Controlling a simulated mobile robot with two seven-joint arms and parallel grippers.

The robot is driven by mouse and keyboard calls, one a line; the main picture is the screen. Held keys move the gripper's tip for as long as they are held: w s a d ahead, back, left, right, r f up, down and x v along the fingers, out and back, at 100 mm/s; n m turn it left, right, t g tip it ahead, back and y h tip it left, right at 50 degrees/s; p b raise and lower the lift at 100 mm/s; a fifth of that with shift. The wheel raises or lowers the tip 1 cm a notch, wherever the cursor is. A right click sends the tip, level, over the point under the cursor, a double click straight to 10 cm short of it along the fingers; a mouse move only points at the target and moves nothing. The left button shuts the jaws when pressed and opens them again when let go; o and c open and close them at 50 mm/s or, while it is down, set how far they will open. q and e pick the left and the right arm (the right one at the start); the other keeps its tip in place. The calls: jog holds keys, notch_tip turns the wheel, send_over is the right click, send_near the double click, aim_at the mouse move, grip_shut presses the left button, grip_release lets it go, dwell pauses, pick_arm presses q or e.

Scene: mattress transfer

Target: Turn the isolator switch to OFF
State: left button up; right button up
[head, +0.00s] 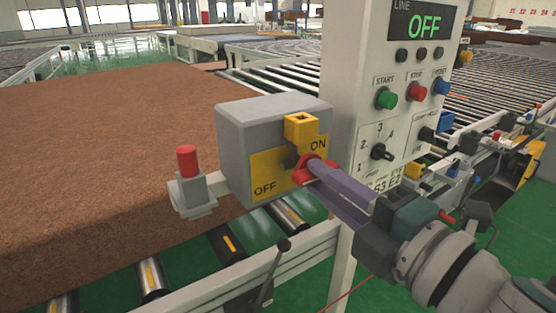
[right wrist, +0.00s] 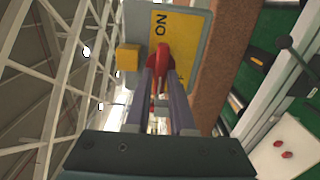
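The isolator switch is a grey box (head: 262,120) with a yellow plate (head: 268,168) marked ON at upper right and OFF at lower left. Its red handle (head: 313,165) is on the ON side, below a yellow block (head: 300,128). My right gripper (head: 318,174) reaches in from the lower right, its purple fingers at the handle. In the right wrist view the red handle (right wrist: 165,58) sits between the fingertips, which look closed on it. The fingers hide part of the handle. My left gripper is not in view.
A control panel (head: 352,110) stands just right of the box; its display reads LINE OFF. A red-topped post (head: 187,165) is left of the box. A large brown mattress slab (head: 110,150) lies on the rollers (head: 150,280) at left. A rail (head: 220,285) runs below.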

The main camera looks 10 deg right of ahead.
jog(key=o, duration=0.4)
jog(key=shift+c, duration=0.2)
jog(key=b+v, duration=0.1)
jog(key=v, duration=0.9)
jog(key=shift+b, duration=0.4)
